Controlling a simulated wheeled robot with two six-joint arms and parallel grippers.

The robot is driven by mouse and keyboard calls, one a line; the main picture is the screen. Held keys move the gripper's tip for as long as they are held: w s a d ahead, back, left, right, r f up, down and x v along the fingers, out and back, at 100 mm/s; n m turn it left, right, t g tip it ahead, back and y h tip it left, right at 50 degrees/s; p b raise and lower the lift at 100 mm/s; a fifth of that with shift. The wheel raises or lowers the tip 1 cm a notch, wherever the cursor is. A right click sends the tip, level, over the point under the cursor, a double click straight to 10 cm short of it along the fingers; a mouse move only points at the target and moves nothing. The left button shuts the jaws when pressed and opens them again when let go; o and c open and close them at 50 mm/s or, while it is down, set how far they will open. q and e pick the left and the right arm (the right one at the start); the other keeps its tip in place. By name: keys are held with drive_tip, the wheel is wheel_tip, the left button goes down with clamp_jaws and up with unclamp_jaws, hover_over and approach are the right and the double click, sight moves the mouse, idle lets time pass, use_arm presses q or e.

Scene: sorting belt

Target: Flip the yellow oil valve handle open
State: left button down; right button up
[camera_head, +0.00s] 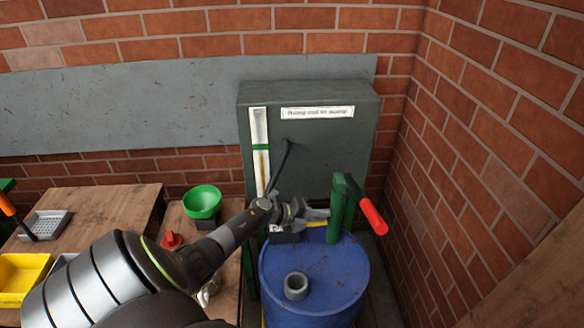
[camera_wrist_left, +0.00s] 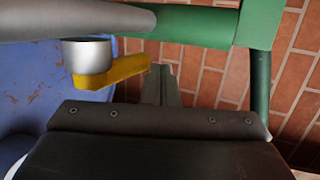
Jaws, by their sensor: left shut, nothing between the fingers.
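The yellow valve handle (camera_wrist_left: 115,72) shows in the left wrist view, joined to a short silver stem (camera_wrist_left: 87,55) below a grey and green pipe (camera_wrist_left: 190,22). In the head view only a small yellow part (camera_head: 317,224) shows beside my gripper. My left gripper (camera_head: 322,215) is shut and empty beside the green pump post (camera_head: 338,212). In the left wrist view its fingertips (camera_wrist_left: 160,75) are close to the free right end of the handle; I cannot tell if they touch. My right gripper is not in view.
The pump stands on a blue barrel (camera_head: 330,268) with a grey ring-shaped fitting (camera_head: 296,286) on top. A red grip (camera_head: 373,217) sticks out to the right. A grey cabinet (camera_head: 345,150) stands behind. A green funnel (camera_head: 202,202) and wooden tables (camera_head: 115,208) are left.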

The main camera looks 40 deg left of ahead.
use_arm(q)
drive_tip(key=b+v, duration=0.2)
drive_tip(key=v, duration=1.4)
drive_tip(key=shift+b, duration=0.3)
drive_tip(key=shift+a+r, duration=0.1)
drive_tip(key=shift+a, duration=0.05)
